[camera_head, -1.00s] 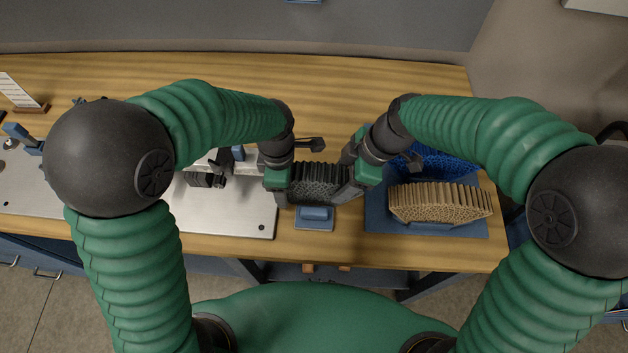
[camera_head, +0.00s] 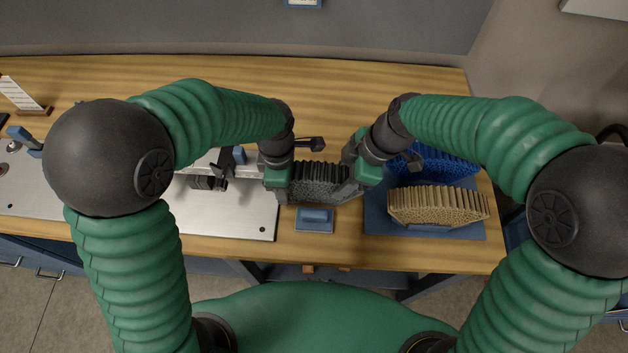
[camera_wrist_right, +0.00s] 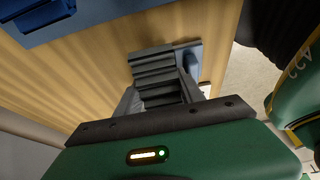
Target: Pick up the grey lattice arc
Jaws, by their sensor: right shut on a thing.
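The grey lattice arc (camera_head: 318,184) is between my two grippers, above a small blue stand (camera_head: 314,224). My right gripper (camera_head: 350,190) is shut on the arc's right end. In the right wrist view the arc's ribbed grey end (camera_wrist_right: 153,72) sits between the fingers of the right gripper (camera_wrist_right: 160,97). My left gripper (camera_head: 281,194) is at the arc's left end. Its fingers are mostly hidden by its green body, so I cannot tell whether it is shut on the arc.
A tan lattice arc (camera_head: 438,205) and a blue lattice arc (camera_head: 440,163) are on a blue tray (camera_head: 376,220) to the right. A metal plate (camera_head: 240,219) with fixtures lies to the left. The wooden table (camera_head: 350,88) is clear behind the arms.

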